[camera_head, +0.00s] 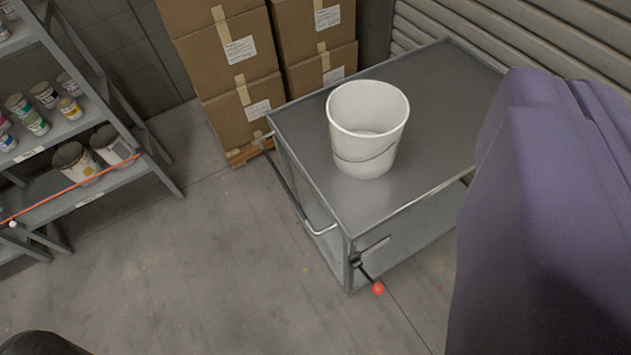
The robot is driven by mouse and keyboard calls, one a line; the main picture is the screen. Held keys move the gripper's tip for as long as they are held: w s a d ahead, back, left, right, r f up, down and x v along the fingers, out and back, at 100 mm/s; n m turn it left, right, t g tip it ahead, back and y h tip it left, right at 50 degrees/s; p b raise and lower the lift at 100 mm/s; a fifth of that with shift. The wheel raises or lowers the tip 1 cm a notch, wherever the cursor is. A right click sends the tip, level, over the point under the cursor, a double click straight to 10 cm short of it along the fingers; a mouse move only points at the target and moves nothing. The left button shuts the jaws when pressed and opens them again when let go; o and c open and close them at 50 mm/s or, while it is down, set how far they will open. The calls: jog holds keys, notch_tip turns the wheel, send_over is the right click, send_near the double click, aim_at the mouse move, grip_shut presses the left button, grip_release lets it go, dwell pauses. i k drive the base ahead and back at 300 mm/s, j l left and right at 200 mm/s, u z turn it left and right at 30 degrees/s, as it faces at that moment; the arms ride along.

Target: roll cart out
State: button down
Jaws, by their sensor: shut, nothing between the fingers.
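A grey metal cart (440,95) with an upper and a lower deck stands right of centre. A bare metal tube handle (322,232) runs along its left end. A dark lever with a red ball knob (378,288) sticks out at its near corner. A white bucket (367,128) with a wire handle stands upright on the top deck. No fingers of my gripper show in this view. A large purple shape close to the camera hides the cart's right side. The wheels cannot be made out.
Stacked cardboard boxes (228,60) stand on a pallet behind the cart's left end. A ribbed shutter (540,35) rises behind it. A rack (140,175) with paint cans and a red cord (75,186) stands at left. Concrete floor (190,265) is clear between rack and cart.

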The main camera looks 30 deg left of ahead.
aim_at(450, 89)
jog(key=k+l+u, duration=0.35)
jog(key=k, duration=0.35)
jog(key=k+j+u, duration=0.1)
jog(key=k+u, duration=0.25)
jog(key=k, duration=0.3)
jog(key=i+u, duration=0.15)
jog(key=i, duration=1.1)
jog(key=i+u, duration=0.15)
jog(key=i, duration=1.05)
